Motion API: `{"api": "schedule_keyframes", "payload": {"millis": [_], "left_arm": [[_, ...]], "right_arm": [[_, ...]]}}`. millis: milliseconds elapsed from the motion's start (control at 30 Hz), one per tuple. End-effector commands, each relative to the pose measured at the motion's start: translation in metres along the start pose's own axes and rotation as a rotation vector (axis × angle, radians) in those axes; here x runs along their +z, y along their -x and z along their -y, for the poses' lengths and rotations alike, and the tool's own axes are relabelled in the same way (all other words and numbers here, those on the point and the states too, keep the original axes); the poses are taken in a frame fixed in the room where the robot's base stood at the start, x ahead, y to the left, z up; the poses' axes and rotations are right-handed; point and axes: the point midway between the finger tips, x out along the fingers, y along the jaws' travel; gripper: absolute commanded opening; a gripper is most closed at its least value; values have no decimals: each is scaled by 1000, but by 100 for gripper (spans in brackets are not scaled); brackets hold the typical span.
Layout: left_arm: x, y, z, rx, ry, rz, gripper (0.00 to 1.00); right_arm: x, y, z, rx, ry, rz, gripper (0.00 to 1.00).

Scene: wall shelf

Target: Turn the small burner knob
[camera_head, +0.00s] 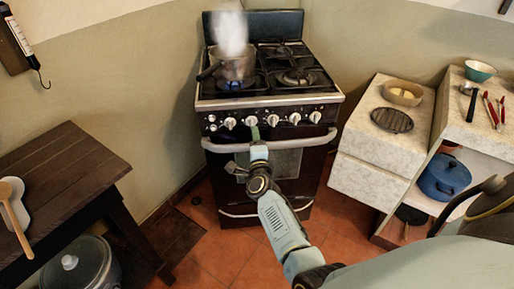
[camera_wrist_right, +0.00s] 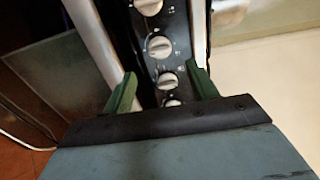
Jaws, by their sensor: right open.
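The stove's front panel (camera_head: 222,108) carries a row of several round white knobs, such as the middle one (camera_head: 272,120). I cannot tell from markings which knob serves the small burner. Contact cannot be told. A larger-looking knob (camera_wrist_right: 159,47) lies farther up the panel. My left gripper is not in view.
A steaming pot (camera_head: 234,67) stands over a blue flame (camera_head: 236,85) on the front left burner. The oven handle (camera_head: 315,141) runs just below the knobs. A dark table (camera_head: 60,175) is at left and a pale counter (camera_head: 365,135) at right.

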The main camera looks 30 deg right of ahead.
Motion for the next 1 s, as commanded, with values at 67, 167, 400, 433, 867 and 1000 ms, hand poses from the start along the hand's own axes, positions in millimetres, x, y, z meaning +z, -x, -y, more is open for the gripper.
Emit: {"api": "schedule_keyframes", "payload": {"millis": [67, 167, 400, 433, 867, 1000], "left_arm": [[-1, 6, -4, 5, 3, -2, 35], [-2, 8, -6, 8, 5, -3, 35], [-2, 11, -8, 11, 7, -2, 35], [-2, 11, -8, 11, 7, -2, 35], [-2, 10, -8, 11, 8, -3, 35], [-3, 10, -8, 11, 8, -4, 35]], "right_arm": [[0, 18, 1, 2, 0, 0, 58], [0, 33, 0, 1, 0, -1, 58], [0, 51, 0, -1, 0, 0, 58], [0, 52, 0, -1, 0, -1, 58], [0, 52, 0, -1, 0, 0, 58], [2, 54, -5, 8, 16, 9, 58]]}}
